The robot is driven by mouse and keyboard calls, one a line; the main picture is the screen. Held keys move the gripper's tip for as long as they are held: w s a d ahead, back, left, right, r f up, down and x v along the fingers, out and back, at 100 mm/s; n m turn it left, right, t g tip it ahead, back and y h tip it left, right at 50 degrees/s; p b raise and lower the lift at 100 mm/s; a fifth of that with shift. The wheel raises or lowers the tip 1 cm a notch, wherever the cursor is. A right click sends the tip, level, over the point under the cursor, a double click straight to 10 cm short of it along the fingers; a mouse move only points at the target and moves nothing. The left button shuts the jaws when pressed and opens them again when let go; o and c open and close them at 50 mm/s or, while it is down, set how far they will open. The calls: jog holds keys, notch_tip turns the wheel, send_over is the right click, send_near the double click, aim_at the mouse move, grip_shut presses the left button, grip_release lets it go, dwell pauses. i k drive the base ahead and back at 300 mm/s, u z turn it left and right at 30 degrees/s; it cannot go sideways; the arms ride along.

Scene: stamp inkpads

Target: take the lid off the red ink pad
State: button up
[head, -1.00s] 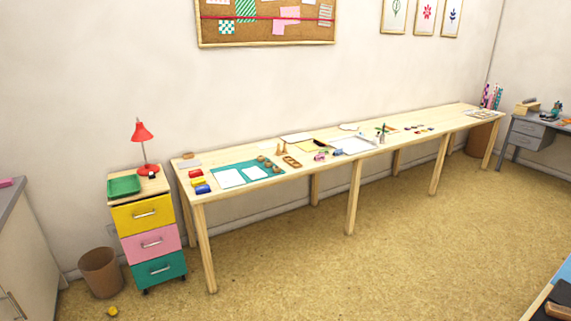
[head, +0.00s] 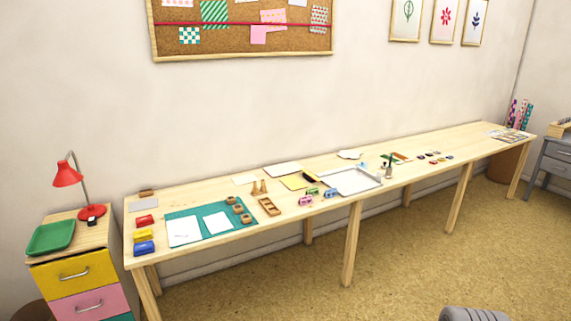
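A small red block-shaped pad (head: 145,220) lies near the left end of the long wooden table (head: 340,200). It is in a short column with a yellow one (head: 143,236) and a blue one (head: 143,248) in front of it. The red pad looks closed, but it is too small for me to make out a lid edge. My gripper is not in view. A grey ribbed rounded shape shows at the bottom edge, and I cannot tell what it is.
A green mat (head: 190,241) with white sheets and round wooden stamps lies right of the pads. A drawer cabinet (head: 75,270) with a red lamp (head: 68,174) and green tray (head: 50,238) stands left of the table. The floor in front (head: 400,265) is largely clear.

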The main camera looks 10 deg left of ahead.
aim_at(149, 219)
jog(key=u, duration=0.5)
jog(key=i, duration=2.4)
jog(key=u, duration=1.75)
jog(key=i, duration=1.1)
jog(key=u, duration=1.4)
jog(key=i, duration=0.25)
jog(key=u, duration=0.1)
